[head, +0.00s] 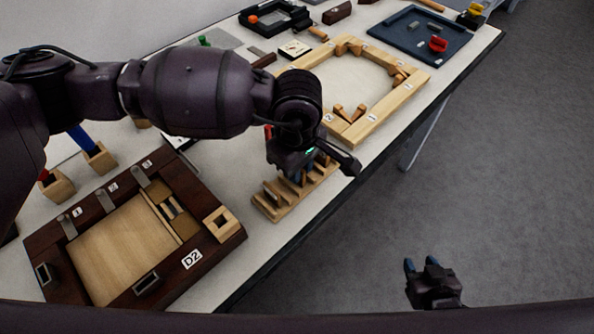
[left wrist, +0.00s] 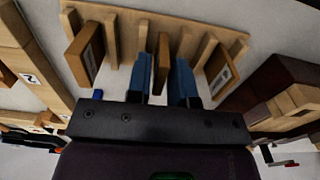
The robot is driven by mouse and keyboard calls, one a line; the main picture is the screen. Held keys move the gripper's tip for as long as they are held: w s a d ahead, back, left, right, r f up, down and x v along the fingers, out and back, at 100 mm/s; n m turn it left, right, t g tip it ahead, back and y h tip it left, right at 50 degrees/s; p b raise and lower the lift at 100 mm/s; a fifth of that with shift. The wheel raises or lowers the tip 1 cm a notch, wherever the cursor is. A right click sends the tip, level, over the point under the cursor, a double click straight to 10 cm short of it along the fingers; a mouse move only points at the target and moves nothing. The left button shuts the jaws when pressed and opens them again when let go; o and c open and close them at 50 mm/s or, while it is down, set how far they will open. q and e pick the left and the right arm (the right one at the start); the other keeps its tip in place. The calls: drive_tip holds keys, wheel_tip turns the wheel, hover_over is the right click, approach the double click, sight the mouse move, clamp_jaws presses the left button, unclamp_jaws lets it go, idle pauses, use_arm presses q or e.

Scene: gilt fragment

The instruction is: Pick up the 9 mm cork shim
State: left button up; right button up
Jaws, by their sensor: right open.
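A light wooden rack (head: 283,203) with upright dividers stands near the table's front edge; it also shows in the left wrist view (left wrist: 205,22). Several brown shims stand in it: one at the left (left wrist: 84,52), a thin one in the middle (left wrist: 162,62) and one at the right (left wrist: 221,72). The outer two bear labels too small to read, so I cannot tell which is 9 mm. My left gripper (head: 313,172) is down at the rack, its blue fingers (left wrist: 163,84) on either side of the middle shim. Whether they touch it is unclear. My right gripper (head: 423,266) is open and empty, off the table.
A dark wooden frame (head: 222,240) marked D2 with a pale board lies left of the rack. A light wooden ring frame (head: 395,105) lies beyond the rack. A dark blue tray (head: 385,33) is at the far right. Floor (head: 480,180) lies beyond the table edge.

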use_arm(q)
clamp_jaws()
